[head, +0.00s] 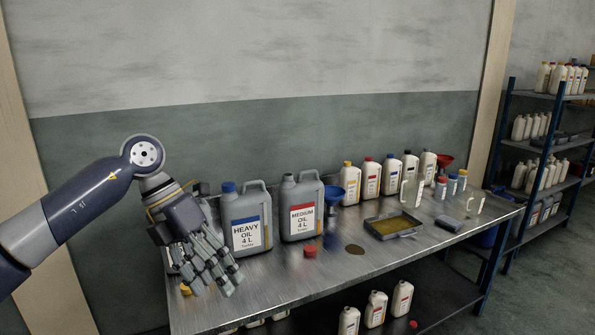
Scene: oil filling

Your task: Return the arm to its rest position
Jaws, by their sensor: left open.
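My left arm (75,203) comes in from the left. Its gripper (214,282) is open and empty, fingers pointing down over the left end of the metal workbench (290,278). A grey HEAVY OIL 4 L can (262,202) with a blue cap stands upright just right of the gripper, apart or touching I cannot tell. A grey MEDIUM OIL 4 L can (301,190) with no cap visible on it stands to its right. A red cap (310,251) lies in front of that can. A small yellow cap (185,289) lies left of the fingers. My right gripper is out of view.
A blue funnel (334,192), several white bottles (370,180), a tray of oil (395,226) and clear jugs (412,190) stand farther right. A dark oil spot (355,249) lies on the bench. A shelf rack (548,145) stands at right. The bench's front strip is mostly clear.

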